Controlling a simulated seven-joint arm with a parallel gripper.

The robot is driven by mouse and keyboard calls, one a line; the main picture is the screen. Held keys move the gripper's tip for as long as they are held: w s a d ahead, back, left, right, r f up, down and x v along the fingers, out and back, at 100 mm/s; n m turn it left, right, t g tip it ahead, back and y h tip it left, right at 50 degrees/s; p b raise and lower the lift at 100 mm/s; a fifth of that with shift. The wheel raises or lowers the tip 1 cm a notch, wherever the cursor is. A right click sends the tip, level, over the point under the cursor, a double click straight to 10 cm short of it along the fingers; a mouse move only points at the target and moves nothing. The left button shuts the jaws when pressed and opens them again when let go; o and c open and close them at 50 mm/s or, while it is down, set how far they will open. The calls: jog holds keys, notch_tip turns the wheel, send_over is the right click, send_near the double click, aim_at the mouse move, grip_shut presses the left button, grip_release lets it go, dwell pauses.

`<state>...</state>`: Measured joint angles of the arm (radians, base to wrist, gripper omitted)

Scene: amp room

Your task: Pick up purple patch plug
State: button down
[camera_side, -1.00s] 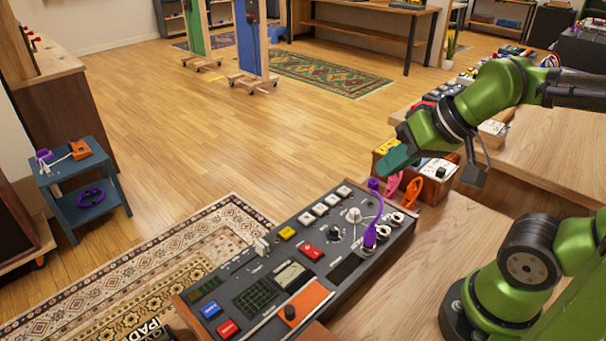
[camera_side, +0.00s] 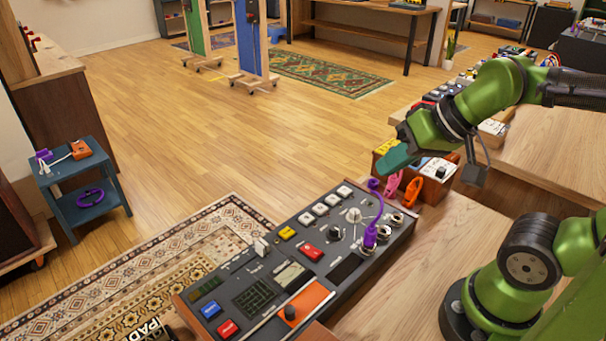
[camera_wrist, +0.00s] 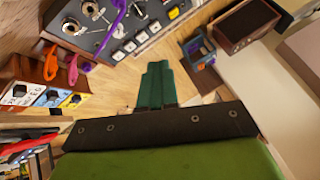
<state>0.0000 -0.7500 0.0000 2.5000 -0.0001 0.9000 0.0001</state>
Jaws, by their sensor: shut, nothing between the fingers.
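The purple patch plug (camera_side: 371,235) stands at a jack on the right end of the dark control panel (camera_side: 253,255). Its purple cable arches up and over toward the panel's back edge. In the wrist view part of the purple cable (camera_wrist: 117,14) shows at the top, over the panel; the plug's lower end is cut off there. My gripper (camera_side: 388,168) is above and behind the panel's right end, apart from the plug. In the wrist view its green fingers (camera_wrist: 157,82) are together with nothing between them.
Pink (camera_side: 393,184) and orange (camera_side: 413,191) loops stand beside the panel's right end, near a box of pedals (camera_side: 438,172). Knobs and switches crowd the panel. A small blue stand (camera_side: 80,185) is far left. Open floor lies behind the panel.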

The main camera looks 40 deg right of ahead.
aim_at(372, 227)
jog(key=c, duration=1.8)
grip_release()
jog(key=o, duration=0.9)
jog(key=shift+o, duration=0.2)
jog(key=f+n+g, duration=0.1)
jog(key=f+g, duration=0.1)
jog(key=f, duration=0.3)
jog(key=w+f+n+g+h, duration=0.1)
jog(key=f+g, duration=0.1)
jog(key=f, duration=0.4)
jog(key=f+n+g+h, duration=0.1)
jog(key=f+n+g, duration=0.1)
jog(key=f, duration=0.4)
jog(key=shift+w+a+f+g, duration=0.1)
jog(key=shift+w+f+g, duration=0.15)
jog(key=shift+g, duration=0.35)
